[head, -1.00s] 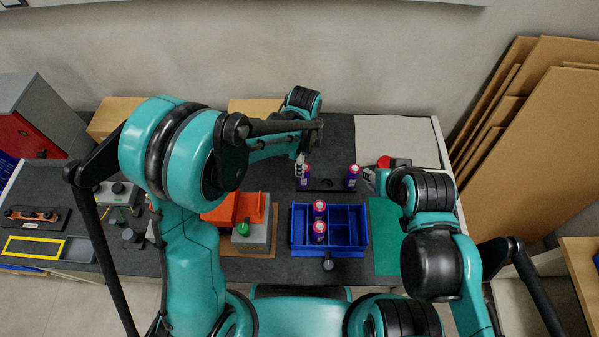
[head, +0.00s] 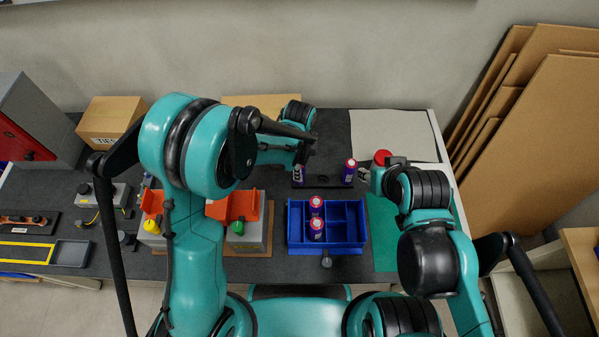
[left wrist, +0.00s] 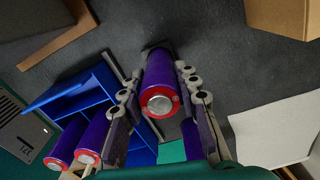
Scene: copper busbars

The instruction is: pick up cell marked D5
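A purple cell with a red rim and silver end stands on the black holder (head: 325,182). In the left wrist view this cell (left wrist: 160,88) is between the two fingers of my left gripper (left wrist: 160,72). The fingers flank it closely, with narrow gaps visible on both sides. In the head view the left gripper (head: 298,172) hides most of this cell. A second cell (head: 350,170) stands at the holder's right end. My right gripper (head: 364,175) is just right of it; its finger opening is unclear. No D5 marking is readable.
A blue divided tray (head: 345,245) holds two cells (head: 316,206) in front of the holder. A green mat (head: 385,255) lies to its right. A red round object (head: 382,157) is behind the right gripper. Orange-topped fixtures (head: 232,206) stand to the left.

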